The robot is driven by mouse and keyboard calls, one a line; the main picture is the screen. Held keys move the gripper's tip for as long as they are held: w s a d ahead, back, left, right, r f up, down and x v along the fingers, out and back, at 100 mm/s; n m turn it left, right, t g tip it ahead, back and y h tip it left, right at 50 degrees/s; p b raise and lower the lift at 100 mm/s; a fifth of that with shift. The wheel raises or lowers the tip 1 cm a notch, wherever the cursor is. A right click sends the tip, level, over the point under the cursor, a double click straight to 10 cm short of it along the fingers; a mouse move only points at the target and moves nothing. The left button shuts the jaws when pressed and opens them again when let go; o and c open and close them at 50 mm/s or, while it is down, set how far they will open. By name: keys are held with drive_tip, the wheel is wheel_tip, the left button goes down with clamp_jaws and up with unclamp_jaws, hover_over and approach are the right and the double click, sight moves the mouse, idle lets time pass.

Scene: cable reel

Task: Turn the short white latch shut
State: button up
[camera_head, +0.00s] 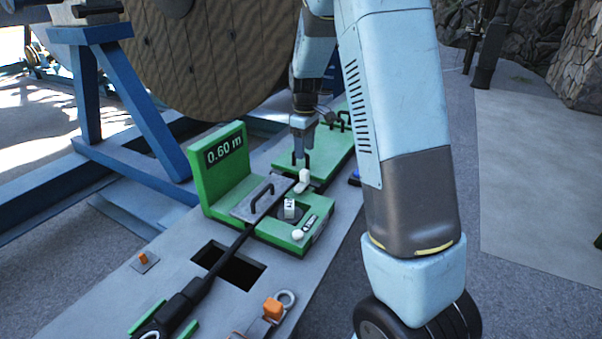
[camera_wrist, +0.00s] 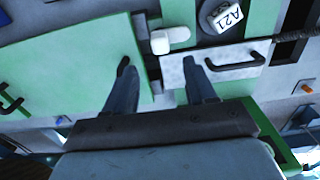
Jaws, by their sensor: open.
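The short white latch (camera_head: 302,181) sits at the edge of the green housing, by the seam between the green lid and the display unit. In the wrist view the latch (camera_wrist: 172,38) is a white block with a short arm, just beyond my fingertips and roughly between them. My gripper (camera_head: 301,160) is above the latch, fingers pointing down. In the wrist view my gripper (camera_wrist: 158,64) is open with nothing between its fingers. I cannot tell whether the fingers touch anything.
A grey plate with a black handle (camera_wrist: 228,62) lies close to my right finger. A green lid (camera_wrist: 85,65) with a black handle lies by my left finger. A white A21 tag (camera_wrist: 222,15) and a green 0.60 m display (camera_head: 224,148) are near. A large reel (camera_head: 215,55) stands behind.

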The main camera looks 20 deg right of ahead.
sight(304, 170)
wheel_tip(304, 170, down, 10)
drive_tip(key=shift+r, duration=0.25)
idle(0.3)
